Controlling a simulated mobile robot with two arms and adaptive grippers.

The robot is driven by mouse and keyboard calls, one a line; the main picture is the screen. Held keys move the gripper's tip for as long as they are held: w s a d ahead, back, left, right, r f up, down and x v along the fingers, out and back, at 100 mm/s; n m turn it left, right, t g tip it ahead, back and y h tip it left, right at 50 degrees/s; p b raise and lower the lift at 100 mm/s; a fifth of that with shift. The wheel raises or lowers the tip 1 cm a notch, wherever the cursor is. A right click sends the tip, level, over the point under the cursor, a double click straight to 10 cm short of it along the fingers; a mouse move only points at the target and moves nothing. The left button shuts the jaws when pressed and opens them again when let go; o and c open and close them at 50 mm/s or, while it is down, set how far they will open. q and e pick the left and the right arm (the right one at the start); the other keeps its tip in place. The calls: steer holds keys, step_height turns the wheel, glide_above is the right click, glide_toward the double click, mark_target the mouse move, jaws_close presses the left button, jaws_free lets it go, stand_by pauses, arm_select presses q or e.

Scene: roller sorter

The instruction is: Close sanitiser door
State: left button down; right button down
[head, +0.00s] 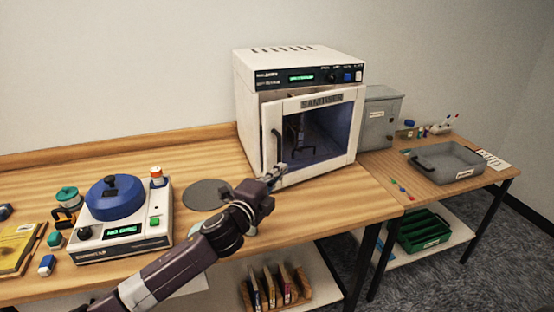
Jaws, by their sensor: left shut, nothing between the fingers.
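The sanitiser (298,66) is a white box-shaped machine at the back of the wooden bench. Its door (319,176) has a white frame, a dark window, a SANITISER label along the top and a dark vertical handle (277,150) on the left. The door looks slightly ajar, with a narrow dark gap at its top left; the exact gap is hard to tell. My left gripper (280,172) is shut and empty at the door's lower left corner, below the handle. I cannot tell whether it touches the door. My right gripper is out of view.
A white device with a blue lid (112,197) and small items stand at left. A grey disc (207,194) lies near my left arm. A grey box (381,116) stands right of the sanitiser, and a grey tray (447,165) lies farther right.

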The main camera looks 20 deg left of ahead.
arm_select(q)
steer(key=shift+w+a+p, duration=0.15)
steer(key=shift+w+a, duration=0.2)
steer(key=shift+w, duration=0.4)
steer(key=shift+w+a+p, duration=0.1)
steer(key=shift+w+a, duration=0.25)
steer(key=shift+w, duration=0.45)
steer(key=shift+w+a+p, duration=0.15)
steer(key=shift+w+a, duration=0.2)
steer(key=shift+w, duration=0.4)
